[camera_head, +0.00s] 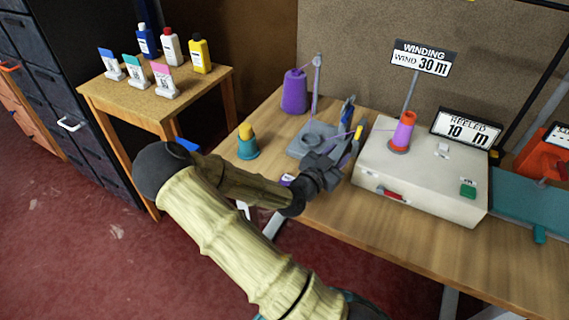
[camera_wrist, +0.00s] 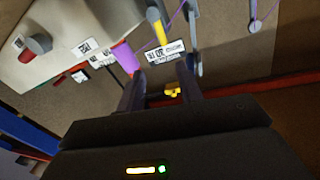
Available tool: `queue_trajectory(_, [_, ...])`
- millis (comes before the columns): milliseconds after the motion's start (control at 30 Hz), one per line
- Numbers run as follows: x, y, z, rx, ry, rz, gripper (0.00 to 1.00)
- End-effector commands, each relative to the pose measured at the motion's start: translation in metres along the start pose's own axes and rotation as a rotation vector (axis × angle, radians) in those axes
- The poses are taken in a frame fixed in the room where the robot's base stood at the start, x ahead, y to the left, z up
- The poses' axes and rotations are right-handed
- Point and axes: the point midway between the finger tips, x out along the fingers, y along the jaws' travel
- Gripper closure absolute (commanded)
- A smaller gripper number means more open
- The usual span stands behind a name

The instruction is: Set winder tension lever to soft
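The winder (camera_head: 420,178) is a pale box on the table, with an orange cone (camera_head: 400,147) carrying purple yarn on top. A red lever or handle (camera_head: 390,193) shows on its front face. My gripper (camera_head: 352,128) is at the winder's left end. In the wrist view its two dark fingers are apart, so it is open. A small yellow piece (camera_wrist: 173,92) shows between them; I cannot tell whether they touch it. A yellow bar (camera_wrist: 157,33) and a white label (camera_wrist: 167,52), too blurred to read, lie beyond the fingertips. Which part is the tension lever is unclear.
A purple yarn cone (camera_head: 295,92) and a grey stand with a post (camera_head: 317,85) are left of my gripper. A teal cone with yellow top (camera_head: 247,142) stands nearer. Signs read "WIND 30 m" (camera_head: 422,59) and "REELED 10 m" (camera_head: 466,130). The table front is clear.

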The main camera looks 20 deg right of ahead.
Motion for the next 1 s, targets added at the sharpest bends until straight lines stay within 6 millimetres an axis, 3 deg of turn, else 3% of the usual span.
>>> queue_trajectory(400, [-0.054, -0.001, 0.000, 0.000, -0.001, -0.004, 0.64])
queue_trajectory(700, [-0.055, 0.006, 0.007, -0.045, -0.231, 0.058, 0.64])
queue_trajectory(1000, [-0.076, 0.005, 0.012, -0.104, -0.516, 0.074, 0.64])
